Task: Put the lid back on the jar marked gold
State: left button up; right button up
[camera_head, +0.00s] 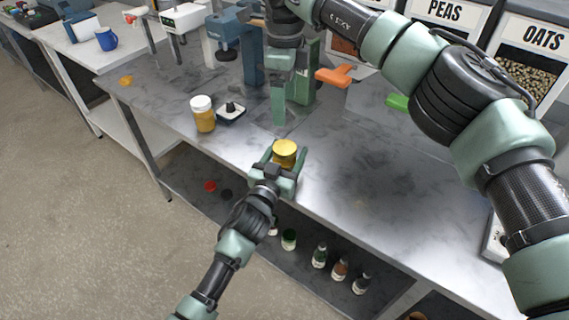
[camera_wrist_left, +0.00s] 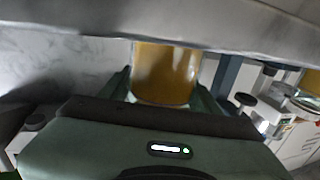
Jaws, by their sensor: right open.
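A jar with a yellow top surface (camera_head: 285,148) stands at the front edge of the steel table; no white cap shows on it. In the left wrist view its amber side (camera_wrist_left: 165,72) shows between my left fingers. My left gripper (camera_head: 284,168) is around it and looks closed on it from both sides. Its label is not legible. My right gripper (camera_head: 279,118) is open and points down behind the jar, seen edge-on. A second yellow jar (camera_head: 204,118) with a white lid stands to the left. I cannot make out a loose lid for the held jar.
An orange-handled item (camera_head: 334,76) and labelled bins (camera_head: 445,12) are at the back. Several small bottles (camera_head: 320,256) and a red disc (camera_head: 210,186) are on the lower shelf. The table right of the jar is clear.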

pick_arm(q)
jog(key=shift+o, duration=1.3)
jog(key=v, duration=0.6)
jog(key=shift+s+a+f+b, duration=0.15)
jog(key=shift+s+b, duration=0.1)
jog(key=shift+b, duration=0.15)
jog(key=shift+s+a, duration=0.2)
jog(key=shift+s, duration=0.35)
